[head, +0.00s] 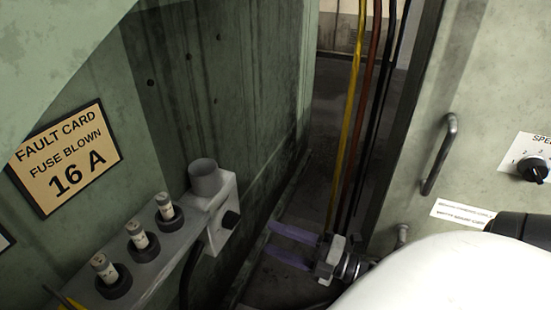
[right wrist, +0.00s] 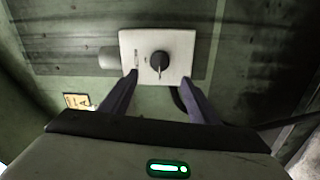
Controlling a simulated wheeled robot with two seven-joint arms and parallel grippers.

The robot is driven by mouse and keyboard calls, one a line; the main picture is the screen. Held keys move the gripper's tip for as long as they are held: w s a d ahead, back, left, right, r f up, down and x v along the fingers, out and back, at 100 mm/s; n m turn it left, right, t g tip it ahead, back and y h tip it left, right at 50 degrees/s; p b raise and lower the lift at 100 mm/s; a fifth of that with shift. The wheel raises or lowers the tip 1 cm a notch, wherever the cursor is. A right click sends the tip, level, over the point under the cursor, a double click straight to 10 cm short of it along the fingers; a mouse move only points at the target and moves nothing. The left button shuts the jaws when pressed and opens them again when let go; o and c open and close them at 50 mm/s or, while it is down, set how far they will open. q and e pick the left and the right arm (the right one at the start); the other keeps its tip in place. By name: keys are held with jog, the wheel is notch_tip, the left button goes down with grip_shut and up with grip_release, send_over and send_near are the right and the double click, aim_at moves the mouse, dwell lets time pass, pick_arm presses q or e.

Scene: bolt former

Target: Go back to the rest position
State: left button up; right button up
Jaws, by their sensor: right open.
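My right gripper (head: 269,241) is low in the middle of the head view. Its two purple-grey fingers point left and stand apart, with nothing between them. In the right wrist view the open fingers (right wrist: 158,80) reach toward a pale switch box (right wrist: 140,45) with a black knob (right wrist: 159,62). The fingertips overlap the box's lower edge in that view; I cannot tell the distance. In the head view the box (head: 227,198) stands left of the fingers, with a clear gap in the picture. My left gripper is not in view.
Three white fuses (head: 138,236) stand in black holders on a grey ledge at left, below a fault card (head: 65,157) reading 16 A. A grey cup (head: 205,177) adjoins the box. Cables (head: 361,110) hang behind my gripper. A cabinet with a handle (head: 439,153) stands at right.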

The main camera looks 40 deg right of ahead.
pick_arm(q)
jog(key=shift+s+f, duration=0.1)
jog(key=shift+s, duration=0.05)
pick_arm(e)
notch_tip(320, 180, down, 4)
jog(key=w+a+m+g+h, duration=0.1)
jog(key=a+m+g+h, duration=0.2)
jog(key=m+g+h, duration=0.7)
jog(key=s+a+m+g+y, duration=0.2)
jog(key=s+a+m, duration=0.3)
jog(key=s, duration=0.3)
jog(key=s+a+m+g+y, duration=0.15)
jog(key=s+a+m, duration=0.25)
jog(key=s, duration=0.4)
jog(key=w+a+f+t+y, duration=0.3)
jog(key=w+a+t, duration=0.25)
jog(key=a, duration=0.25)
pick_arm(q)
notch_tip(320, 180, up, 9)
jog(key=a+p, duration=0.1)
jog(key=p, duration=1.4)
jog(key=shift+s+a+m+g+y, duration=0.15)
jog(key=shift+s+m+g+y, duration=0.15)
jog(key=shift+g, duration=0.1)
pick_arm(e)
notch_tip(320, 180, up, 9)
jog(key=d+h, duration=0.1)
jog(key=shift+s+d+f+g, duration=0.15)
jog(key=shift+s+d+g, duration=0.1)
jog(key=shift+g, duration=0.15)
